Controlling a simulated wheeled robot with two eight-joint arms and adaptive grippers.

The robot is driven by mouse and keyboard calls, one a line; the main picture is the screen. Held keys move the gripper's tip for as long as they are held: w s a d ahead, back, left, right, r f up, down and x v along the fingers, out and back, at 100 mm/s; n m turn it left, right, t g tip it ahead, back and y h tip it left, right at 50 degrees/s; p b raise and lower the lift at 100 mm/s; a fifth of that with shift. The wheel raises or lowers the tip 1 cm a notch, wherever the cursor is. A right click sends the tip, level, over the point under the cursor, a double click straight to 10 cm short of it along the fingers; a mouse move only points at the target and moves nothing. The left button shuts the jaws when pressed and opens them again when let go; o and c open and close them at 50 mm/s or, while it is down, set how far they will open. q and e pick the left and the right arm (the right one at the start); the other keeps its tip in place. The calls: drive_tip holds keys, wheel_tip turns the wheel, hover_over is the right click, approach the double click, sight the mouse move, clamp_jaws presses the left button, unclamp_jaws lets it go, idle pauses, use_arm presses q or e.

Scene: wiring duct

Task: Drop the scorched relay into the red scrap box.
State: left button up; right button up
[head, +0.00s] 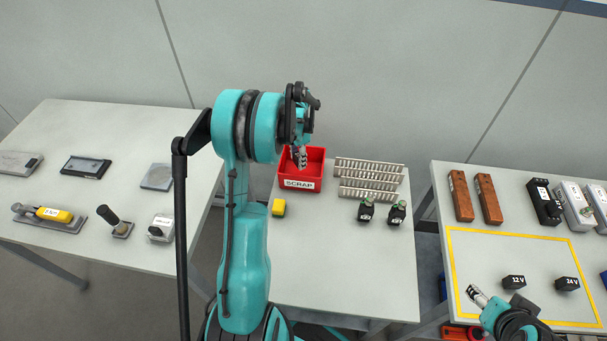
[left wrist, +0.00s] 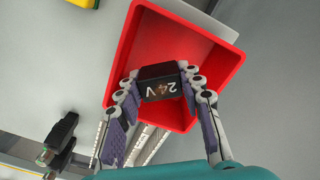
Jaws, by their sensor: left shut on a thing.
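The red scrap box (head: 316,174), labelled SCRAP, stands on the middle table; its open inside fills the middle of the left wrist view (left wrist: 150,35). My left gripper (head: 300,158) is over the box. In the left wrist view it is shut on a black relay (left wrist: 160,82) marked 24 V, with a brownish mark on its label. The relay is in front of the box opening, apart from the walls as far as I can see; its height is hard to judge. My right gripper (head: 474,294) is low over the right table; its finger opening is unclear.
A yellow block (head: 278,208) sits before the box. Slotted grey ducts (head: 368,178) and two dark components (head: 366,209) lie right of it. Black 12 V (head: 513,282) and 24 V (head: 567,284) blocks sit inside a yellow outline. The middle table's front is clear.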

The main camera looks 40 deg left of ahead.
use_arm(q)
drive_tip(key=shift+f, duration=0.15)
drive_tip(key=o, duration=1.2)
drive_tip(key=shift+o, duration=0.2)
wheel_tip(320, 180, up, 12)
